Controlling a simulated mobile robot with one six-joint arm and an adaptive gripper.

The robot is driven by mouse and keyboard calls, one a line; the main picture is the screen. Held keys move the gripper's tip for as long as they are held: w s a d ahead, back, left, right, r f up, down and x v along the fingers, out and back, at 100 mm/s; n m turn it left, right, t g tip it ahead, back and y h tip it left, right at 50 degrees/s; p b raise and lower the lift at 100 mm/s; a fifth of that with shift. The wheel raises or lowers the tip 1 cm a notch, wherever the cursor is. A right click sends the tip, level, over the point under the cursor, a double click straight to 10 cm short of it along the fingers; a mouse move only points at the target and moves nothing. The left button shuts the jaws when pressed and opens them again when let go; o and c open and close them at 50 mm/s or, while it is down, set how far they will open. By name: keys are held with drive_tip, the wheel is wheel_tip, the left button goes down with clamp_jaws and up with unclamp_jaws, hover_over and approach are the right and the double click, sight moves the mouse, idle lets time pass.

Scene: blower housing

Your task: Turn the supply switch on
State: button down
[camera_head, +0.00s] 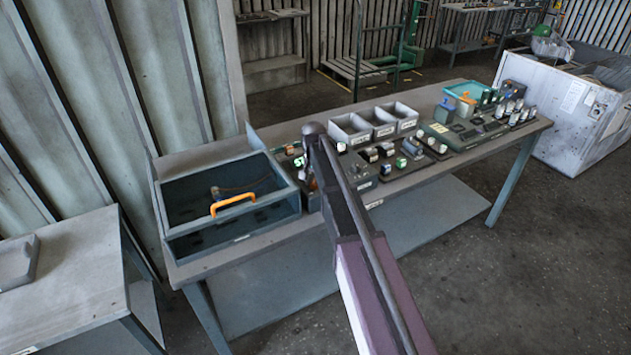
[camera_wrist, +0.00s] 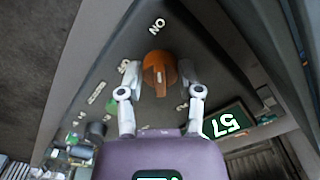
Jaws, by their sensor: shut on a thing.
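The supply switch is an orange rotary knob (camera_wrist: 157,66) on a dark panel (camera_wrist: 205,50) in the wrist view. My gripper (camera_wrist: 159,76) has one finger on each side of the knob and is shut on it. A white "ON" label (camera_wrist: 157,26) is above the knob, and a second label, hard to read, is to its upper left. The knob's ridge runs roughly up and down in the picture; which end is the pointer I cannot tell.
On the bench, an open dark box (camera_head: 176,230) with an orange handle (camera_head: 232,204) stands left of my arm. Grey bins (camera_head: 350,130) and several small parts stand to the right. A teal tray (camera_head: 466,90) is farther back. A side table (camera_head: 75,265) is at lower left.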

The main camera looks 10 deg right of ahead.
drive_tip(key=shift+w, duration=0.15)
drive_tip(key=shift+c, duration=1.3)
unclamp_jaws()
drive_tip(key=s+n, duration=0.5)
drive_tip(key=s, duration=2.4)
drive_tip(key=shift+d+n, duration=0.3)
drive_tip(key=shift+d, duration=0.1)
